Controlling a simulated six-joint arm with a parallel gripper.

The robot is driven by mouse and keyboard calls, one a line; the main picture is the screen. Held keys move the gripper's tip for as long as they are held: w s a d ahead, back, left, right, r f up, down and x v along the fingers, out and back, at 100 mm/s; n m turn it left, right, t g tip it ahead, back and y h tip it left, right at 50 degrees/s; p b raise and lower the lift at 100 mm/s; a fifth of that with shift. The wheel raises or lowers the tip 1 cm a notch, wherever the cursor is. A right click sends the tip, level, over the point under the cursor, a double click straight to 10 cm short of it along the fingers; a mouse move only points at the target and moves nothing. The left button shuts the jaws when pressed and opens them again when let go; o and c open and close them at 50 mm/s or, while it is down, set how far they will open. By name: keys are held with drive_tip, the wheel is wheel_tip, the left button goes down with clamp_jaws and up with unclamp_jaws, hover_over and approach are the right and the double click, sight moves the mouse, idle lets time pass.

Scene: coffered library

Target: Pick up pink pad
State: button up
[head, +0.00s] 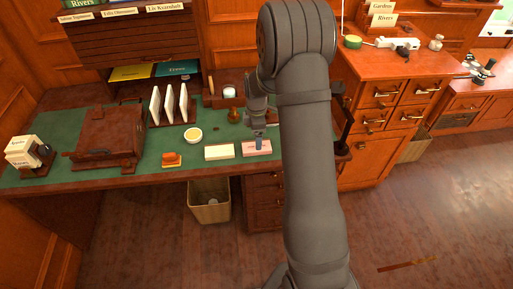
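The pink pad (264,149) lies flat on the green desk top, near its front edge. My gripper (258,141) is directly over the pad, with its tip at or just above the pad's top. My arm comes up from the bottom of the view, and its large links hide the desk to the right of the pad. The fingers are too small to tell whether they are open or shut, and I cannot tell whether they touch the pad.
A cream pad (219,152) lies just left of the pink pad. An orange block (171,160), a round dish (193,135), upright white cards (168,104) and a brown case (108,134) stand further left. A bin (210,206) is below the desk.

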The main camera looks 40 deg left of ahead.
wheel_tip(320, 180, down, 6)
drive_tip(key=shift+r, duration=0.15)
drive_tip(key=shift+a, duration=0.1)
drive_tip(key=c, duration=1.1)
